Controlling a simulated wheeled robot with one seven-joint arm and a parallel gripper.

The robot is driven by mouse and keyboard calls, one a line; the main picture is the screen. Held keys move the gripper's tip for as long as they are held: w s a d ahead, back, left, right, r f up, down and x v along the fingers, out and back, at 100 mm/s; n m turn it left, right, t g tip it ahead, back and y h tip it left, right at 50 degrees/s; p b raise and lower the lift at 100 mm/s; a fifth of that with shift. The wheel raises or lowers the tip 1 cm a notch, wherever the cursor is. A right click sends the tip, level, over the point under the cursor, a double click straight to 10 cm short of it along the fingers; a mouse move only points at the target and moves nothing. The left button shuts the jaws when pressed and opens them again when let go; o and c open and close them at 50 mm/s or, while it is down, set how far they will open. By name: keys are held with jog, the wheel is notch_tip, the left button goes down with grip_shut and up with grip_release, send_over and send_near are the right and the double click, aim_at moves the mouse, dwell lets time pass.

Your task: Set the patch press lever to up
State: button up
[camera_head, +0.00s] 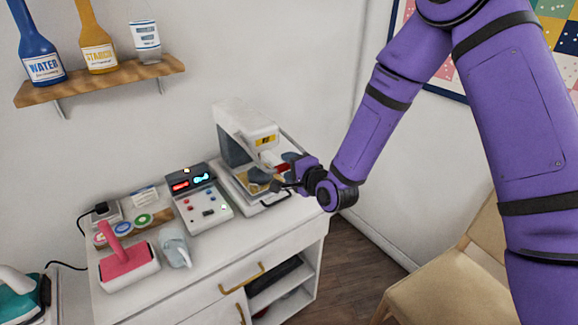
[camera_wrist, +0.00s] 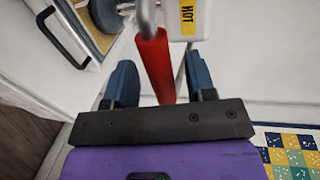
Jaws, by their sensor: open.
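The patch press (camera_head: 238,120) is a white machine with a yellow label, standing at the right end of the white cabinet. Its red lever handle (camera_head: 282,168) sticks out at the front right, close to my gripper (camera_head: 286,176). In the wrist view the red handle (camera_wrist: 155,65) lies between the two blue fingers of my gripper (camera_wrist: 160,75), with space visible on both sides. My gripper is open. The press's HOT label (camera_wrist: 187,14) shows just beyond. In the head view the fingers partly cover the lever, and its exact angle is hard to tell.
A control box (camera_head: 203,205) with lit displays stands left of the press. A pink-handled tool (camera_head: 127,262) and a grey-blue cup (camera_head: 175,248) are farther left. A shelf (camera_head: 100,80) with bottles is on the wall. A chair (camera_head: 450,275) stands at right.

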jog(key=shift+w+a, duration=0.25)
jog(key=shift+w, duration=0.05)
jog(key=shift+c, duration=0.3)
grip_shut()
jog(key=shift+r, duration=0.1)
